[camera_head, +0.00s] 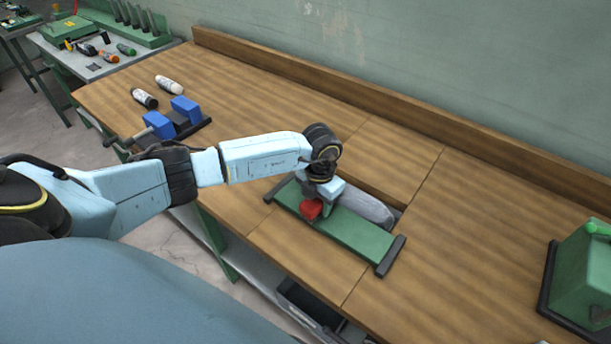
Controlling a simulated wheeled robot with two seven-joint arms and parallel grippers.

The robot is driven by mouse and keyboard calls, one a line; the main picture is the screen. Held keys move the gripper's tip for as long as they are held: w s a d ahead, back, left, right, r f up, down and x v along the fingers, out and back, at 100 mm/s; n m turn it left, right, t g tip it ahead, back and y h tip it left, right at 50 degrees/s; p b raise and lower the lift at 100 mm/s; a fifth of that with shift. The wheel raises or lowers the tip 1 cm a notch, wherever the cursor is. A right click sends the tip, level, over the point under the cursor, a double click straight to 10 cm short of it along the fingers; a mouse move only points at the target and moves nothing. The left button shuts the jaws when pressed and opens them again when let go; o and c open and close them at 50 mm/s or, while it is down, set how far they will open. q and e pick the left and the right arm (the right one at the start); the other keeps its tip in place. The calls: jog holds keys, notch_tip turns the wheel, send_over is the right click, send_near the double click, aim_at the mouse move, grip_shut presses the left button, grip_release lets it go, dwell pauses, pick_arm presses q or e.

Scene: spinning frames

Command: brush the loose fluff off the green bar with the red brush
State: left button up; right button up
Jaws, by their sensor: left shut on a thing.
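The green bar (352,236) is a flat green board with dark end pieces, lying near the front edge of the wooden workbench. My left gripper (317,203) is above the left half of the bar, pointing down. It is shut on the red brush (311,209), whose red part shows just over the bar. I cannot tell whether the brush touches the bar. A grey rounded mass (368,208) lies along the far side of the bar; I cannot tell if it is the fluff. My right gripper is not in view.
A blue vise (159,124) stands at the bench's left, with two small bottles (168,84) behind it. A green machine (582,270) stands at the right edge. A side table with tools (102,60) is at upper left. The bench right of the bar is clear.

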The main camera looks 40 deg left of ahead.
pick_arm(q)
jog(key=a, duration=0.3)
jog(key=shift+a+f, duration=0.1)
jog(key=shift+a, duration=0.05)
notch_tip(320, 180, up, 3)
jog(key=shift+w+p, duration=0.1)
jog(key=shift+p, duration=0.45)
jog(key=shift+r+p, duration=2.1)
jog(key=shift+r, duration=0.6)
